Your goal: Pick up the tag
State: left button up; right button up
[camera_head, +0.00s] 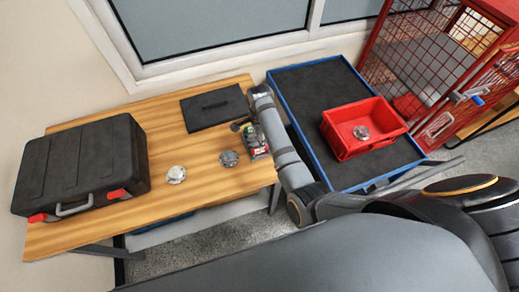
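Which thing is the tag is not clear from this view. Two small round silvery discs lie on the wooden table: a bright disc (176,174) near the middle and a darker disc (229,158) to its right. A third disc (361,132) lies in the red bin (344,149). My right gripper (241,127) is over the table's right side, just above and right of the darker disc in the picture. Its fingers are small and dark, so their opening is unclear. A small green, white and red item (256,146) shows beside it. My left gripper is not in view.
A large black case (82,165) with red latches fills the table's left. A flat black case (215,106) lies at the back. The red bin stands on a blue-edged cart (310,85). A red mesh cage (425,65) is at the far right. The wooden table (200,207) is bare in front.

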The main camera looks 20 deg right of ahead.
aim_at(259, 151)
jog(key=f+p, duration=0.2)
jog(key=shift+s+a+f, duration=0.15)
jog(key=shift+s+f, duration=0.2)
jog(key=shift+f, duration=0.05)
notch_tip(259, 151, down, 2)
jog(key=shift+f, duration=0.4)
grip_shut()
